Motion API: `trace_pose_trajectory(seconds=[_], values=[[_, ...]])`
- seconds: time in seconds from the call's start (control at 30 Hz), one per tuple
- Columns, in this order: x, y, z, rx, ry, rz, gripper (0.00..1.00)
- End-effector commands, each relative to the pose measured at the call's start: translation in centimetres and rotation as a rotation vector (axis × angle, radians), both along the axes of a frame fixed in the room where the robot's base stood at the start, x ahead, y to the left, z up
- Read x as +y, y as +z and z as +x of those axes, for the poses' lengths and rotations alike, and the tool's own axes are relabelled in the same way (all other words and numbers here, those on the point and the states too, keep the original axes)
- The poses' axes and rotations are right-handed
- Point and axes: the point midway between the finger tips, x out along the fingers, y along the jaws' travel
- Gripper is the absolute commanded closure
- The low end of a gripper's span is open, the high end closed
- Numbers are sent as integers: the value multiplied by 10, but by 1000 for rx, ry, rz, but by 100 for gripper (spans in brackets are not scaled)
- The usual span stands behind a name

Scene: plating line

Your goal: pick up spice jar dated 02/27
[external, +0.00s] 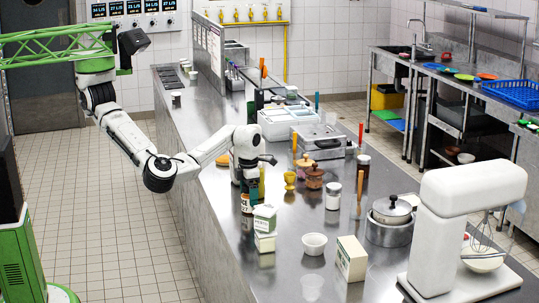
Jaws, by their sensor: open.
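My gripper (247,188) points down over the near left part of the steel counter, at a small jar (247,207) with a printed label. The label seems to show "27"; the rest of its date is too small to read. The jar's top is hidden by my gripper, which is open; I cannot tell whether its fingers touch the jar. Another jar with a white label and dark lid (333,196) stands to the right. A jar with dark red contents (363,166) stands farther back. I cannot read a date on either.
A green-and-white carton (265,217) stands close in front of the jar. A white bowl (314,244), a cream carton (352,259), a yellow egg cup (290,181) and brown pots (315,177) stand nearby. A lidded steel pot (389,229) and a white mixer (450,230) are at right.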

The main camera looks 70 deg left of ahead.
Motion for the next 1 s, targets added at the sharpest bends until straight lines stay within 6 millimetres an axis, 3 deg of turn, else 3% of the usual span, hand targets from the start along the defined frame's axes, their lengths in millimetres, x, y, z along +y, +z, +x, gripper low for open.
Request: trace_pose_trajectory(seconds=[0.2, 0.47, 1.0], values=[[0, -24, 1, 0, -1, -1, 9], [0, -27, 1, -1, 0, -1, 9], [0, -27, 1, -1, -1, -1, 60]])
